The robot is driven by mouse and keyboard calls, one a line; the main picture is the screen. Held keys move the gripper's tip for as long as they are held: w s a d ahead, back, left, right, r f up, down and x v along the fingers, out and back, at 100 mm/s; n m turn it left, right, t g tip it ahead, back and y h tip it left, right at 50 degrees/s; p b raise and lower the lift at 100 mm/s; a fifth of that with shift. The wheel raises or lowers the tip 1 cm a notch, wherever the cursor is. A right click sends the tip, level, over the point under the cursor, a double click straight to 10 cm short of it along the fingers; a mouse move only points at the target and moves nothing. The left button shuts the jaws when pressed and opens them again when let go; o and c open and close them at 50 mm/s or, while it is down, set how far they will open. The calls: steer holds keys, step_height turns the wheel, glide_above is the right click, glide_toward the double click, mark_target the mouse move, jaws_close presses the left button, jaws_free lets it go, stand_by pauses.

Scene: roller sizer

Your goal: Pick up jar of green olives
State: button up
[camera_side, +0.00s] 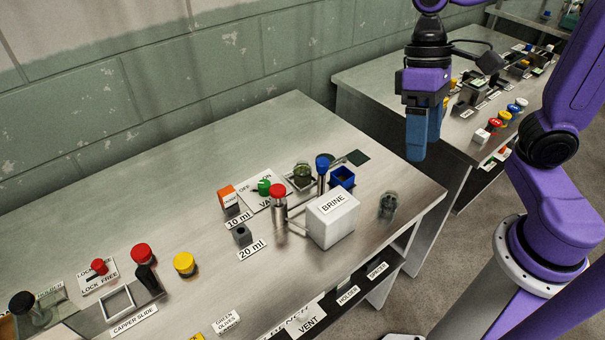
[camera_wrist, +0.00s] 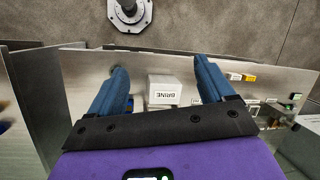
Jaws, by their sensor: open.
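A small round greenish jar (camera_side: 302,173), which looks like the jar of green olives, stands on a small plate behind the BRINE box. A label reading GREEN OLIVES (camera_side: 226,322) lies near the front edge of the bench, far from this jar. My gripper (camera_side: 422,152) hangs in the air, high and to the right of the jar, with its blue fingers pointing down. I cannot make out the jar in the wrist view.
The white BRINE box (camera_side: 332,218), also in the wrist view (camera_wrist: 172,90), stands in front of the jar. A red-capped post (camera_side: 278,205), a blue-capped post (camera_side: 322,172) and a blue bin (camera_side: 342,178) crowd it. A grey glassy item (camera_side: 388,205) stands alone at right.

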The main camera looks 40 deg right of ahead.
steer(key=w+a+m+g+y, duration=0.1)
steer(key=w+m+g+y, duration=0.15)
steer(key=w+m, duration=0.55)
steer(key=w+d+m+t+y, duration=0.3)
steer(key=w+d+m+y, duration=0.3)
steer(key=w, duration=0.5)
steer(key=w+d+m+t+y, duration=0.3)
steer(key=w+d+m+y, duration=0.1)
steer(key=w+d+m, duration=0.5)
steer(key=n, duration=0.1)
glide_toward(295, 178)
steer(key=shift+h, duration=0.25)
steer(key=x, duration=0.4)
steer(key=shift+a+r, duration=0.25)
steer(key=shift+r, duration=0.05)
steer(key=shift+x, duration=2.6)
steer(key=c, duration=1.1)
